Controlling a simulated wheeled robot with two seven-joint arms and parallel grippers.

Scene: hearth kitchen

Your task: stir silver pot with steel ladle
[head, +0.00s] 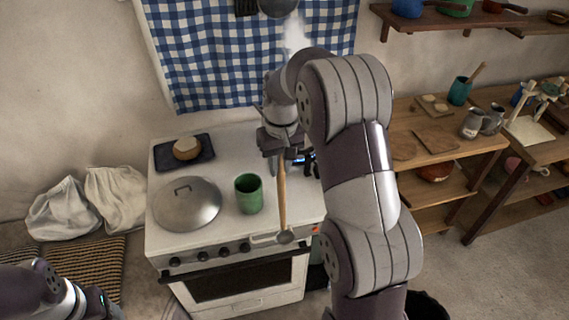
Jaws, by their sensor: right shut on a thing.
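My right gripper (281,150) is shut on a ladle (282,195) and holds it upright over the stove's right side. The ladle has a long pale wooden-looking handle and a small grey metal bowl at its lower end, near the stove's front edge. A round, domed silver lid (187,203) with a loop handle is on the left of the stove; I cannot tell whether a pot is under it. No open silver pot can be made out, and my right arm hides part of the stove's right side. Of my left arm only a part shows at the lower left; its gripper is out of view.
A green cup (248,193) stands between lid and ladle. A dark tray (184,153) with a round bread-like thing is at the stove's (219,232) back left. A wooden shelf table (452,141) with boards and mugs stands right. A checked cloth (205,50) hangs behind.

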